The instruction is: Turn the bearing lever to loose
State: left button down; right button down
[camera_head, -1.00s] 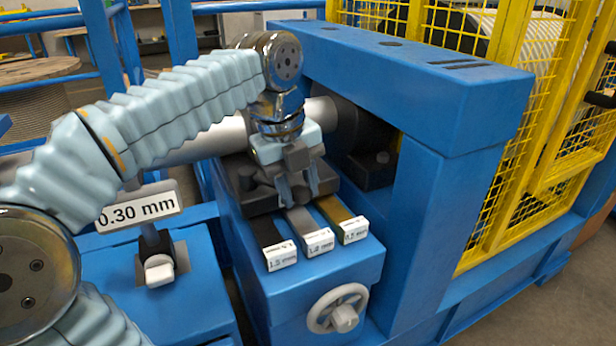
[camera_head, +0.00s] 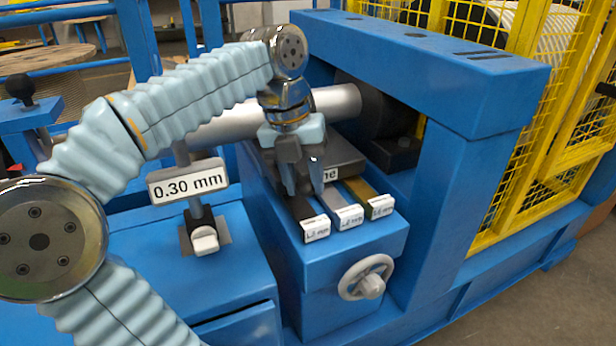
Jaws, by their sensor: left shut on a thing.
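My left gripper (camera_head: 304,190) comes down over the blue block in front of the steel shaft (camera_head: 345,102). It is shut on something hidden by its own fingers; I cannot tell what. Its tips are close to the inner end of a dark strip (camera_head: 304,208). A lever with a black ball knob (camera_head: 20,87) stands on a blue housing at the far left, apart from the gripper. I cannot tell whether this is the bearing lever, and no loose marking is readable. My right gripper is not in view.
A grey strip (camera_head: 340,203) and a gold strip (camera_head: 364,190) lie beside the dark one, with labelled ends. A handwheel (camera_head: 367,277) sits below. A "0.30 mm" sign (camera_head: 188,182) stands left, above a white-tipped switch (camera_head: 204,240). A blue frame (camera_head: 440,75) rises close on the right.

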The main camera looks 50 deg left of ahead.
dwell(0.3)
pick_arm(q)
jog(key=c, duration=0.7)
grip_release()
jog(key=r+p, duration=0.1)
jog(key=r, duration=0.3)
jog(key=s+a+r+p, duration=0.1)
jog(key=r, duration=0.4)
jog(key=a+r+p, duration=0.1)
jog(key=r, duration=0.3)
jog(key=shift+s+a+r+p, duration=0.15)
jog(key=shift+s+r+p, duration=0.15)
jog(key=shift+s+p, duration=0.05)
